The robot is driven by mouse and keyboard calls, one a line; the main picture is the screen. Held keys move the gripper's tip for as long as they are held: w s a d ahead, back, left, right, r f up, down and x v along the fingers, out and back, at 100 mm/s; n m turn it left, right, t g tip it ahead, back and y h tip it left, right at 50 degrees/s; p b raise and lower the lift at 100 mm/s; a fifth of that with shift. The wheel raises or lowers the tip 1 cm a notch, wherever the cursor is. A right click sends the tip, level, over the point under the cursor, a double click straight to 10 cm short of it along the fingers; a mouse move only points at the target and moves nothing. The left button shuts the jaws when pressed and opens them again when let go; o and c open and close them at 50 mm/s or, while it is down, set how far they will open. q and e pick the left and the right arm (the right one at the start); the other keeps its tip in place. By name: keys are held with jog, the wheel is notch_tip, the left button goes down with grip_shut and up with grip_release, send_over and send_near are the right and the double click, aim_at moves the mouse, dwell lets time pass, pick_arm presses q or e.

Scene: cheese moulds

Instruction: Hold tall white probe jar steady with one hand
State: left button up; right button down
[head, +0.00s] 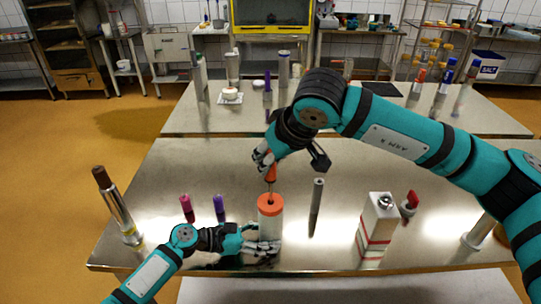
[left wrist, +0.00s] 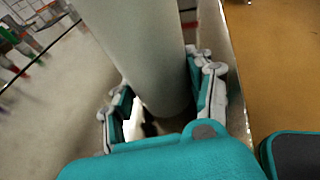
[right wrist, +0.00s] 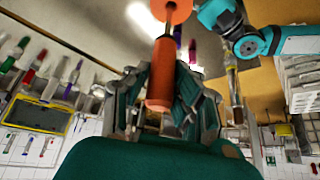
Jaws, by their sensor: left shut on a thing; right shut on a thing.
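The tall white probe jar (head: 268,225) with an orange top (head: 268,203) stands upright near the front of the steel table. My left gripper (head: 264,243) is shut around its lower body; in the left wrist view the fingers lie on both sides of the white jar (left wrist: 135,45). My right gripper (head: 267,161) is above the jar, shut on an orange-handled probe (head: 271,173). In the right wrist view the orange handle (right wrist: 161,78) is between the fingers, and its thin shaft runs to the orange top. Whether the tip is inside is hidden.
A grey probe (head: 317,207) stands right of the jar. Red (head: 187,208) and purple (head: 219,208) handled tools stand left. A brown-topped tube (head: 117,205) is at the left edge. A white carton (head: 377,225) and a red-topped item (head: 409,205) stand right. A second table (head: 190,118) is behind.

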jog(key=shift+f, duration=3.6)
jog(key=c, duration=1)
grip_release()
jog(key=shift+c, duration=0.2)
send_near(274, 181)
jog(key=shift+w+f, duration=0.1)
jog(key=shift+f, duration=0.1)
pick_arm(q)
jog(key=o, duration=0.9)
jog(key=shift+o, duration=0.2)
